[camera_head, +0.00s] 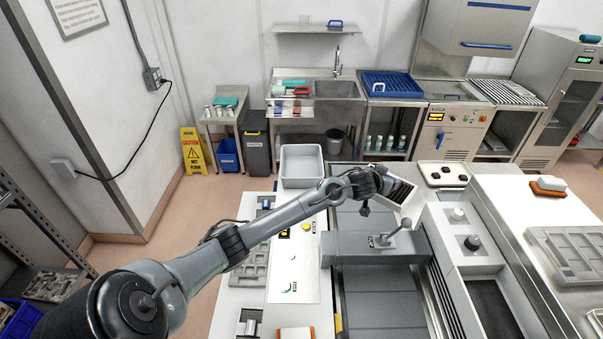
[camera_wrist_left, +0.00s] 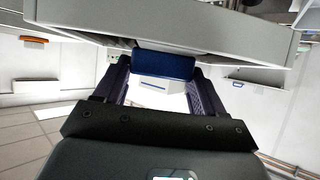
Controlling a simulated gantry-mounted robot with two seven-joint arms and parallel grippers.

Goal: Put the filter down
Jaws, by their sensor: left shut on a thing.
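The filter (camera_head: 402,191) is a flat panel with a pale frame and a dark face, held tilted in the air above the machine line in the head view. In the left wrist view its grey frame (camera_wrist_left: 200,27) spans the top, with a blue grip (camera_wrist_left: 163,66) on its near side. My left gripper (camera_head: 375,188) is at the end of the outstretched arm. In the wrist view its fingers stand on either side of the blue grip, shut on it. The arm and gripper hide part of the filter in the head view. My right gripper is not in view.
Below the filter runs a grey conveyor (camera_head: 375,300) crossed by a housing with a lever (camera_head: 390,240). A grey bin (camera_head: 302,165) stands left of the gripper. A white tray (camera_head: 443,174) with dark pieces lies to the right. A blue rack (camera_head: 391,84) stands on the back counter.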

